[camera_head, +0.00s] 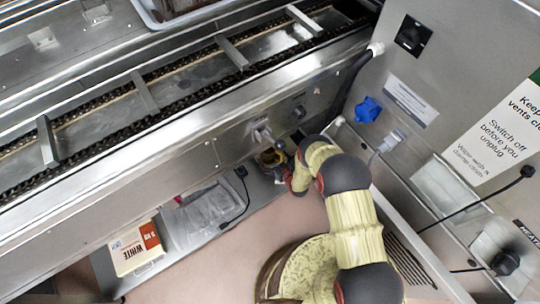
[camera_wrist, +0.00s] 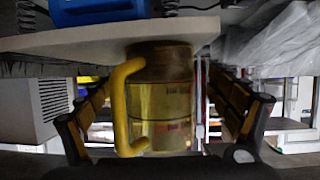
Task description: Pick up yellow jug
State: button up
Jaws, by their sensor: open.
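The yellow jug (camera_wrist: 165,105) stands out in the middle of the wrist view. It has a see-through yellowish body, a darker brown band at its upper end in the picture and a thick yellow handle on its left side. My gripper (camera_wrist: 160,92) is open, with one finger on each side of the jug. I cannot tell whether either finger touches it. In the head view my gripper (camera_head: 281,170) is low beside the metal conveyor side, and a small part of the jug (camera_head: 268,157) shows by the fingers. The rest of it is hidden.
The chain conveyor (camera_head: 190,80) lies above. A metal panel (camera_head: 440,70) with plugs and cables stands at right.

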jog(key=shift+b+x, duration=0.3)
jog(key=shift+x, duration=0.85)
jog(key=shift+c, duration=0.3)
jog(key=c, duration=1.8)
